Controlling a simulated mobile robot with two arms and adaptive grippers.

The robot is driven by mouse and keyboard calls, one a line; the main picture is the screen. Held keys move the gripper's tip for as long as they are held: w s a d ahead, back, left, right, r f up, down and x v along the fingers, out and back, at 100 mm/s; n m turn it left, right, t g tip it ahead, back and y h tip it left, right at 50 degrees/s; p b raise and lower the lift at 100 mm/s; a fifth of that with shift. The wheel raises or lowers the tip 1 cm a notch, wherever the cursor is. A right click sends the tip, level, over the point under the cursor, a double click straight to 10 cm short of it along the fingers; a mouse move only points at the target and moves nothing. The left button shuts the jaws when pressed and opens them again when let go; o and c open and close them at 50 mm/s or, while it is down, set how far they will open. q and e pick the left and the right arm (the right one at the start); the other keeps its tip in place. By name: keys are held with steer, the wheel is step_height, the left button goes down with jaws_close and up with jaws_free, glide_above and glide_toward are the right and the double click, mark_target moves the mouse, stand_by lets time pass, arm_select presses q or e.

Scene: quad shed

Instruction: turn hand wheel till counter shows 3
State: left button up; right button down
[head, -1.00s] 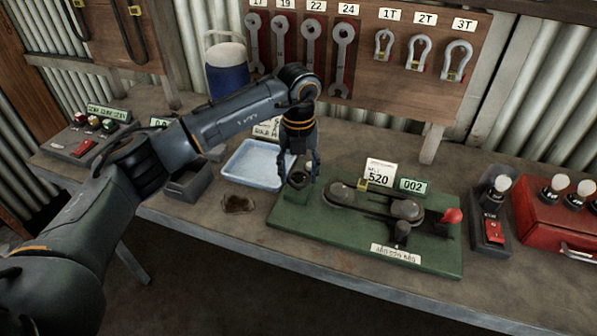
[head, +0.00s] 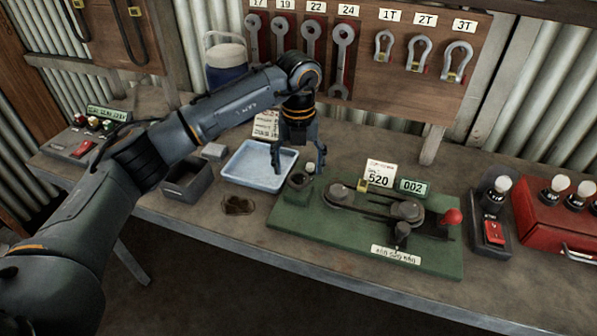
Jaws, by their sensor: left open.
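The green machine base (head: 340,245) stands on the bench with belt pulleys (head: 405,211) on top. Its small counter (head: 412,187) reads 002. A small hand wheel (head: 299,181) with a pale knob (head: 310,168) sits at the base's left end. My left gripper (head: 296,168) points down just above and around this wheel, fingers spread apart. I cannot tell whether a finger touches the knob. A red-knobbed lever (head: 451,217) stands at the base's right end. My right gripper is not in view.
A pale blue tray (head: 240,182) lies behind and left of the gripper. A card reading 520 (head: 380,174) stands behind the pulleys. To the right are a red-switch box (head: 494,232) and a red case (head: 560,225). Wrenches and shackles hang on the back board.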

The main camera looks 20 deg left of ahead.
mark_target(299, 179)
arm_select(q)
step_height(299, 179, up, 9)
steer(key=shift+r, duration=0.2)
stand_by(0.5)
